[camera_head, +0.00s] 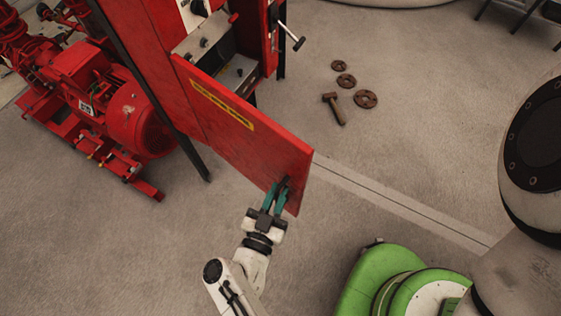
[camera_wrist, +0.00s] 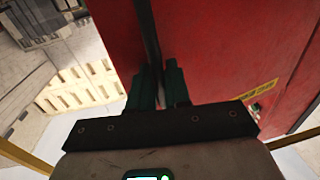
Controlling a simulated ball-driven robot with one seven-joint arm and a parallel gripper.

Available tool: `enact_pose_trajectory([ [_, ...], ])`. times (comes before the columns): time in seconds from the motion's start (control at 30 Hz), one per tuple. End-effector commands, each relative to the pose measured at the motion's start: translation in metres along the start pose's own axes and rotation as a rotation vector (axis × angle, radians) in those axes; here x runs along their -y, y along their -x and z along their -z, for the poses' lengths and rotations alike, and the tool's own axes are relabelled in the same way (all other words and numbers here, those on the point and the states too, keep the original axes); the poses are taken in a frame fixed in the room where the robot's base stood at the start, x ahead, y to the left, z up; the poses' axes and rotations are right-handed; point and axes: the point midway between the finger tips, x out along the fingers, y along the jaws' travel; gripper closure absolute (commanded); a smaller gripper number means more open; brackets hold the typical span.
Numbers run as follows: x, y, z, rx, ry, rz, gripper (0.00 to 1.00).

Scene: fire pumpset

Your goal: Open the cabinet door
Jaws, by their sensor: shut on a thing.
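The red cabinet door (camera_head: 238,120) with a yellow label stands swung out from the red cabinet (camera_head: 150,40) in the head view. The inside of the cabinet, with a grey panel (camera_head: 234,76), shows behind the door. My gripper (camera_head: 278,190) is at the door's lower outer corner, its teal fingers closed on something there. In the wrist view the fingers (camera_wrist: 160,85) close around a dark upright bar, likely the handle (camera_wrist: 150,40), on the red door face (camera_wrist: 215,45). The exact grip is partly hidden by the fingers.
A red pump and motor (camera_head: 110,95) stand at the left. A hammer (camera_head: 334,108) and several rusty rings (camera_head: 366,99) lie on the floor beyond the door. Grey floor around the door's free edge is clear.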

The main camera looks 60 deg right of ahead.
Motion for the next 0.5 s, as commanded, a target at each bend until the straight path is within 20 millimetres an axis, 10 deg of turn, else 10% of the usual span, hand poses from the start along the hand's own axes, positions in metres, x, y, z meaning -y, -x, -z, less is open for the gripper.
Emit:
enact_pose_trajectory([
  [0.3, 0.0024, 0.0011, -0.0025, 0.007, 0.0, 0.009, 1.0],
  [0.33, 0.0024, 0.0011, -0.0025, 0.007, 0.0, 0.009, 0.8],
  [0.5, 0.0018, 0.0007, -0.0017, 0.005, 0.0, 0.006, 0.7],
])
